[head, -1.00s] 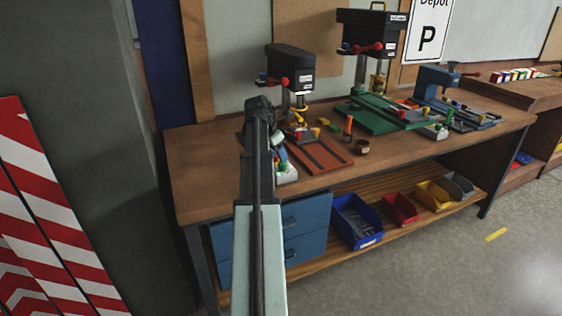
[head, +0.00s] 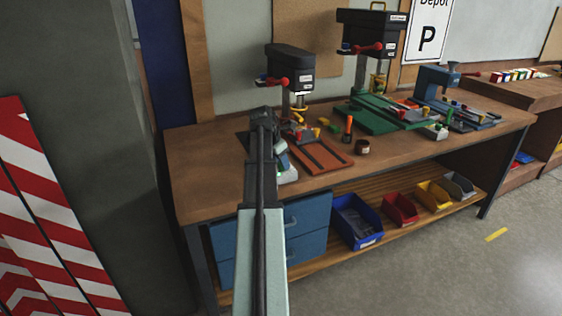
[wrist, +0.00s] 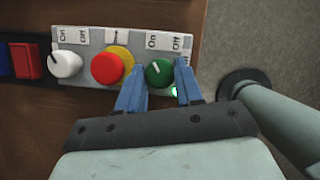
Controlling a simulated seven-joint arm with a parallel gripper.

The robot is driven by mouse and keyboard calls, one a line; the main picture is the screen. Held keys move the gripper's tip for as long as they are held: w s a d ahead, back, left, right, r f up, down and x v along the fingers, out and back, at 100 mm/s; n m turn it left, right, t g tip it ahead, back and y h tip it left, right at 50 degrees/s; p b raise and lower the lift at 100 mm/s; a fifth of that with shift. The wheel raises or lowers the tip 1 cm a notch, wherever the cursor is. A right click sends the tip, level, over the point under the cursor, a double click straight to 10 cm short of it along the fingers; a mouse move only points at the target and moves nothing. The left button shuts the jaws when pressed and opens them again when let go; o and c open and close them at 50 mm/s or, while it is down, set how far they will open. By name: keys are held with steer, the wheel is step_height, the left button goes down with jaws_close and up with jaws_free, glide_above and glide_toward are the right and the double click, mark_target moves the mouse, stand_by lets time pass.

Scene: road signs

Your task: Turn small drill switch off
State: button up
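The small drill (head: 290,67) stands at the back of the bench in the head view. A pale switch box (head: 288,176) at the bench's front edge is mostly hidden by my arm. In the wrist view the switch box (wrist: 88,38) carries a white knob (wrist: 65,64), a red button (wrist: 108,68) on a yellow base and a green knob (wrist: 158,73). The green knob's white mark points up-left, toward its "On" label. A green light glows beside it. My gripper (wrist: 160,70) is open, its blue fingers on either side of the green knob; contact is unclear.
A larger drill (head: 372,48) and a blue press (head: 437,82) stand further right on the bench (head: 205,170). An orange-red plate (head: 318,154) and a brown cup (head: 362,147) lie near my gripper. Striped boards (head: 40,220) lean at left.

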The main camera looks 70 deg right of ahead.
steer(key=shift+c, duration=1.2)
steer(key=m, duration=0.2)
steer(key=m+g+y, duration=0.1)
steer(key=m, duration=0.1)
steer(key=shift+w+d+m, duration=0.15)
steer(key=shift+d+m, duration=0.05)
steer(key=shift+m, duration=0.1)
steer(key=m+g+y, duration=0.1)
steer(key=m, duration=0.2)
steer(key=shift+d+m+y, duration=0.1)
steer(key=shift+m+y, duration=0.9)
steer(key=shift+m, duration=1.1)
steer(key=o, duration=0.7)
